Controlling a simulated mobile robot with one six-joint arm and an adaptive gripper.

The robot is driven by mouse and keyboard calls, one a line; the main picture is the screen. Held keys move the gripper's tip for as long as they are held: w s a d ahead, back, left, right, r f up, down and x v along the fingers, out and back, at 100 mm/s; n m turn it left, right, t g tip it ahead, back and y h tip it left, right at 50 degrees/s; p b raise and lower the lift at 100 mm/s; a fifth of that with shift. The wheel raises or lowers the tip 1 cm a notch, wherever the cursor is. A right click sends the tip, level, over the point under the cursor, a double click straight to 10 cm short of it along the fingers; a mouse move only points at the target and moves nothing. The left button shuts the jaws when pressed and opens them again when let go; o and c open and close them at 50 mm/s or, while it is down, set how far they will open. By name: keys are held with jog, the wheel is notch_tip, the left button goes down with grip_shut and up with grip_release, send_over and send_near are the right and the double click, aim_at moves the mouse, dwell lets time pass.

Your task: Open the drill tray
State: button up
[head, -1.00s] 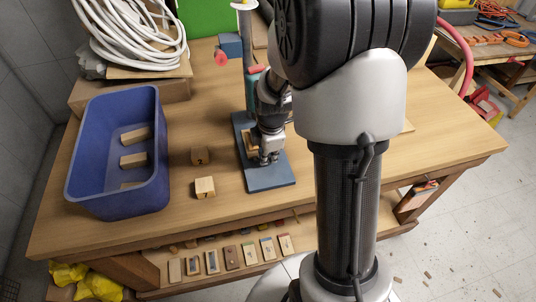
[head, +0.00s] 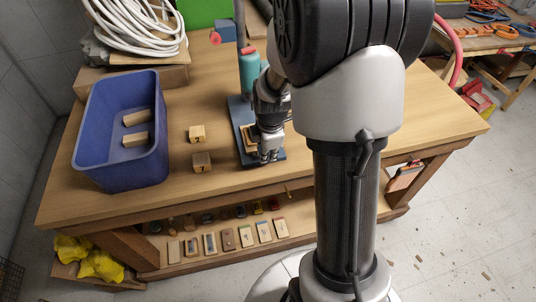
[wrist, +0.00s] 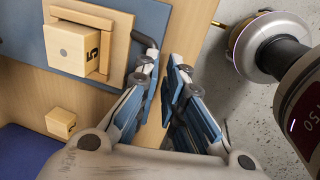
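The drill tray is a pale wooden frame on the blue base plate (head: 236,112) of the drill press; its edge (head: 243,132) shows beside my gripper in the head view. In the wrist view the tray (wrist: 103,22) holds a wooden block marked 5 (wrist: 70,46). A dark bent handle (wrist: 147,41) sticks out from the tray's front side. My gripper (head: 266,157) is low over the front end of the plate. In the wrist view its fingertips (wrist: 163,63) are apart with nothing seen between them, close beside the handle's end. Whether one touches the handle cannot be told.
A blue bin (head: 121,164) with wooden blocks stands at the left. Two loose blocks (head: 197,133) (head: 202,162) lie between bin and plate. A teal cylinder (head: 249,72) stands behind my gripper. Small pieces line the lower shelf (head: 190,266). The bench top right of my arm (head: 430,115) is clear.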

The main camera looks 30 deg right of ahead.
jog(key=o, duration=0.3)
jog(key=shift+s+a+f, duration=0.15)
jog(key=shift+s+f, duration=0.05)
jog(key=shift+s, duration=0.25)
jog(key=shift+w+r+p, duration=0.1)
jog(key=shift+r+p, duration=0.6)
jog(key=shift+r, duration=0.15)
jog(key=s+r+p, duration=0.1)
jog(key=r+p, duration=0.3)
jog(key=r, duration=0.2)
jog(key=s+r+p, duration=0.1)
jog(key=r+p, duration=0.4)
jog(key=r, duration=0.1)
jog(key=s+r+p, duration=0.1)
jog(key=r+p, duration=0.3)
jog(key=r, duration=0.2)
jog(key=shift+a+r, duration=0.15)
jog(key=shift+a, duration=0.2)
dwell(0.4)
